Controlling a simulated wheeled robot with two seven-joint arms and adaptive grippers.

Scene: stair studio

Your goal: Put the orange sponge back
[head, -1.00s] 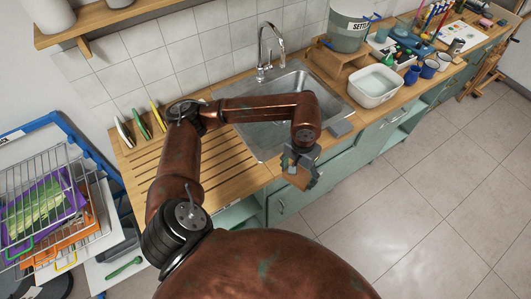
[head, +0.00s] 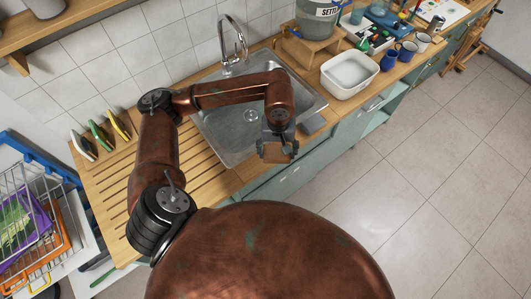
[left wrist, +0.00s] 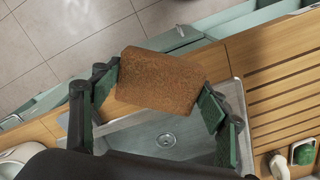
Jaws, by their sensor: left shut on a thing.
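My left gripper (head: 278,142) is shut on the orange sponge (head: 275,154), a brownish-orange block. They are in front of the lower edge of the metal sink (head: 240,145) in the head view. In the left wrist view the sponge (left wrist: 160,80) sits tilted between the two green-padded fingers of the gripper (left wrist: 158,98), with the sink basin (left wrist: 165,138) beyond it. A small grey block (head: 314,124) is at the sink's front right corner. My right gripper is not in view.
A slatted wooden drainboard (head: 195,180) lies left of the sink, with several upright flat pieces at its back. A white basin (head: 350,72) stands to the right. A tap (head: 233,40) rises behind the sink. A wire rack (head: 30,225) is at far left.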

